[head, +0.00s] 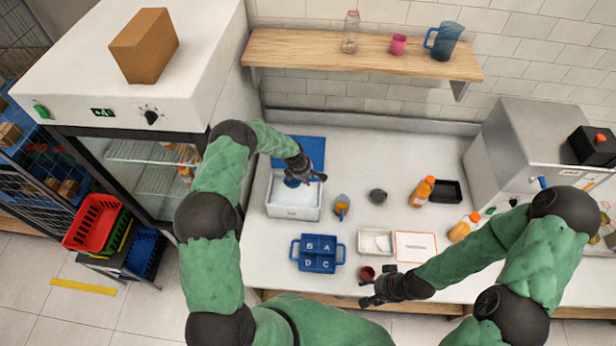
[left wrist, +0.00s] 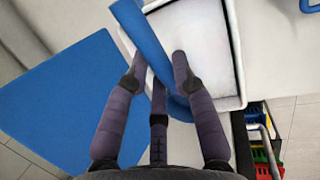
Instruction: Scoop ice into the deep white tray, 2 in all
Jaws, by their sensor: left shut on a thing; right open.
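My left gripper (head: 306,176) is shut on a blue scoop (head: 291,182) over the open white bin (head: 293,213). In the left wrist view the fingers (left wrist: 160,65) close around the blue scoop (left wrist: 128,18), and the white bin (left wrist: 238,60) lies beneath. The bin's blue lid (head: 312,148) stands open behind it; it also shows in the left wrist view (left wrist: 55,105). I cannot make out ice in the bin. A white tray (head: 376,253) stands on the counter to the right; its contents are unclear. My right gripper (head: 370,292) is open and empty near the counter's front edge.
A blue lettered caddy (head: 318,266) stands in front of the bin. A red cup (head: 367,272) is close to my right gripper. A white board (head: 415,246), orange bottles (head: 422,191) and a black tray (head: 446,191) are to the right. A shelf (head: 360,60) hangs above.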

